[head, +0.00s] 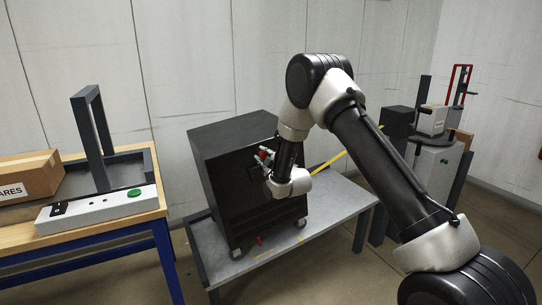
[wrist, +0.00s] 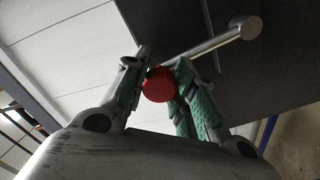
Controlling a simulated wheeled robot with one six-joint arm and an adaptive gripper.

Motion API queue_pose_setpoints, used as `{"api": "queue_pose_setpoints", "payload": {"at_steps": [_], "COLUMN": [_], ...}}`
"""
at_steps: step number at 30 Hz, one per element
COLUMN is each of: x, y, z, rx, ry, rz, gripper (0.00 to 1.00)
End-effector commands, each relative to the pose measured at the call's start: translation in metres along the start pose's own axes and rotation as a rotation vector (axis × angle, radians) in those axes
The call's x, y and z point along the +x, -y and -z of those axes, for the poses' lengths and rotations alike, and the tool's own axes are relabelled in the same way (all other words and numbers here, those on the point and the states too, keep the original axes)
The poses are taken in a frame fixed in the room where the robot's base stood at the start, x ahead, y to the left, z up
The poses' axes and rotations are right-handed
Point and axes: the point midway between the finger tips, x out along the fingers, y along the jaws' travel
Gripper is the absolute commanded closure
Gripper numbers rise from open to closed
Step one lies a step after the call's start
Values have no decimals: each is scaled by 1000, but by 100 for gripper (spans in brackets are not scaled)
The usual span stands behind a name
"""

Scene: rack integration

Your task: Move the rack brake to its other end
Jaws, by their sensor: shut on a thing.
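The rack (head: 222,170) is a tall black cabinet standing upright on a low grey platform. The brake's round red knob (wrist: 159,84) sits between the fingers of my gripper (wrist: 160,80) in the wrist view. A silver rod (wrist: 215,42) runs from behind the knob up and right to a short cylindrical end, against the dark rack face. My gripper (head: 264,158) is shut on the knob at the rack's front face. In the head view, the fingers and my arm hide most of the lever.
A small red part (head: 259,240) shows at the rack's foot near the casters. A wooden-topped bench (head: 150,208) with a green-button box (head: 100,209) and a cardboard box (head: 30,176) stands left. Machines (head: 432,150) stand at the right. The platform's right part (head: 345,200) is clear.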

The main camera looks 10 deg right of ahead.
Motion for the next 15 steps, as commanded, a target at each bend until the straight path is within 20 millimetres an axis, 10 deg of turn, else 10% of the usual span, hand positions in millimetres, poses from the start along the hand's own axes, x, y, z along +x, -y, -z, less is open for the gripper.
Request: {"api": "queue_pose_setpoints", "payload": {"at_steps": [15], "x": [0], "y": [38], "z": [24], "rx": [-425], "ry": [0], "rz": [2], "gripper": [100]}}
